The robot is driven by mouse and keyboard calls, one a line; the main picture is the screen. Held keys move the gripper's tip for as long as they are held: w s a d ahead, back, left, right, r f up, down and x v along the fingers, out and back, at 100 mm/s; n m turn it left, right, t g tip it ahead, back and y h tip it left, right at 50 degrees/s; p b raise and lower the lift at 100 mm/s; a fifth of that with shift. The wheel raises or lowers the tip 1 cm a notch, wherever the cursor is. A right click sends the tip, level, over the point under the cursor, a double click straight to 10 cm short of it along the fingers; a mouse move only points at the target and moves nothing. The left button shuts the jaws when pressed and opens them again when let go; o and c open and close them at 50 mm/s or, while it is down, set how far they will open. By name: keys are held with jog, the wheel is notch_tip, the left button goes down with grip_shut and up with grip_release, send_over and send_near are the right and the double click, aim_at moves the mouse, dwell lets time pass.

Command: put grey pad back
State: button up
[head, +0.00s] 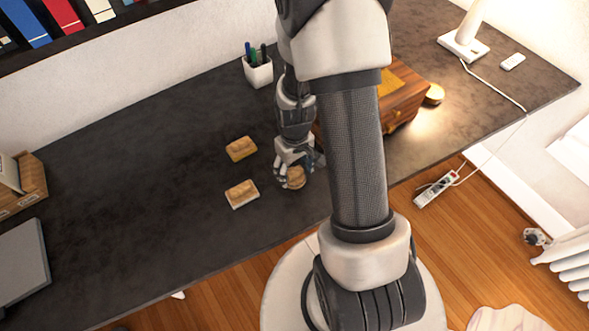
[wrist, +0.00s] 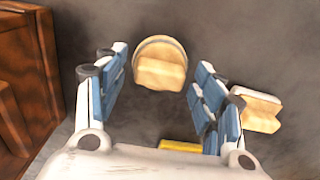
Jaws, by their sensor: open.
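A rounded wooden-topped pad with a grey rim (wrist: 158,41) lies on the dark desk; it looks like the grey pad. In the wrist view it sits between the fingertips of my gripper (wrist: 163,66), which is open, with a gap visible on both sides. In the head view the pad (head: 296,178) is partly hidden by my gripper (head: 288,172), which reaches down over it. A wooden box (head: 402,98) with a yellow patch on top stands behind my arm, partly hidden.
A wooden-topped block with a whitish base (head: 242,194) and a yellow-based one (head: 241,149) lie left of my gripper. A white pen cup (head: 257,72) stands at the back. The desk's left half is mostly clear.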

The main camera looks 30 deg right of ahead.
notch_tip(320, 180, up, 12)
jog(key=p, duration=0.4)
notch_tip(320, 180, up, 15)
jog(key=t, duration=0.2)
send_over(294, 171)
jog(key=s+a, duration=0.4)
jog(key=a, duration=0.2)
jog(key=s+a+r+t, duration=0.2)
jog(key=s+a+r, duration=0.2)
jog(key=s+r, duration=0.3)
jog(key=shift+s+a+r+t, duration=0.3)
jog(key=shift+s, duration=1)
